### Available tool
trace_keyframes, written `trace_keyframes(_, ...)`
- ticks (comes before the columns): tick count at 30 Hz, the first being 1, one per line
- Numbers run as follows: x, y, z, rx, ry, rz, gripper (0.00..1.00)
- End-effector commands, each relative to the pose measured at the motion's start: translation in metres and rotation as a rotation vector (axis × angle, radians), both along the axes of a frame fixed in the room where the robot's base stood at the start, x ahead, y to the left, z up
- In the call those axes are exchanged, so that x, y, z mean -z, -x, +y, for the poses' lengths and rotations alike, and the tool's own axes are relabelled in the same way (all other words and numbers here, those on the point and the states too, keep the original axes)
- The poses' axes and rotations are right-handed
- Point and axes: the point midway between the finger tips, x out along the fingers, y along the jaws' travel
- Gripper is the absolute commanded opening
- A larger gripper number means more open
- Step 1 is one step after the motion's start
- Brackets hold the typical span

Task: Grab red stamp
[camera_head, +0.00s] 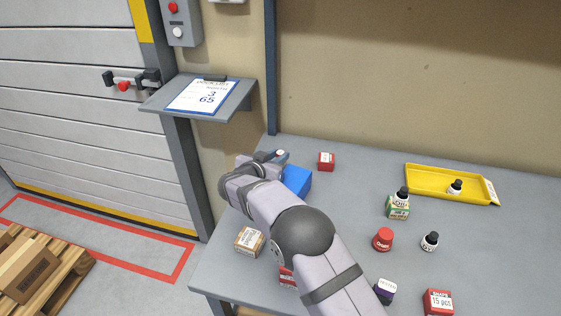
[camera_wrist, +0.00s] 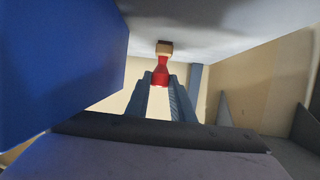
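The red stamp (camera_wrist: 161,65) shows in the wrist view with a red handle and a tan wooden base. Its base is at the grey table surface, which fills the top of that view; I cannot tell whether it touches. The two blue-grey fingers of my gripper (camera_wrist: 161,82) reach to the handle, one on each side. The handle's end is between the fingertips. I cannot tell whether they press on it. In the head view my gripper (camera_head: 280,155) is at the table's far left, low over the top; the stamp is largely hidden there.
A blue box (camera_head: 297,180) stands close beside my gripper and fills the left of the wrist view. A small red box (camera_head: 326,161) is to its right. A cardboard box (camera_head: 249,241) stands near the left edge. Bottles and a yellow tray (camera_head: 425,190) are farther right.

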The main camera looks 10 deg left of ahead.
Motion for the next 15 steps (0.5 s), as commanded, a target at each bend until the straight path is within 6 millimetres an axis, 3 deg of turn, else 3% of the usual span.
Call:
trace_keyframes(9, -0.003, 0.0, 0.0, 0.001, -0.002, -0.001, 0.0)
trace_keyframes(15, -0.024, 0.0, 0.0, 0.0, -0.003, -0.004, 0.0)
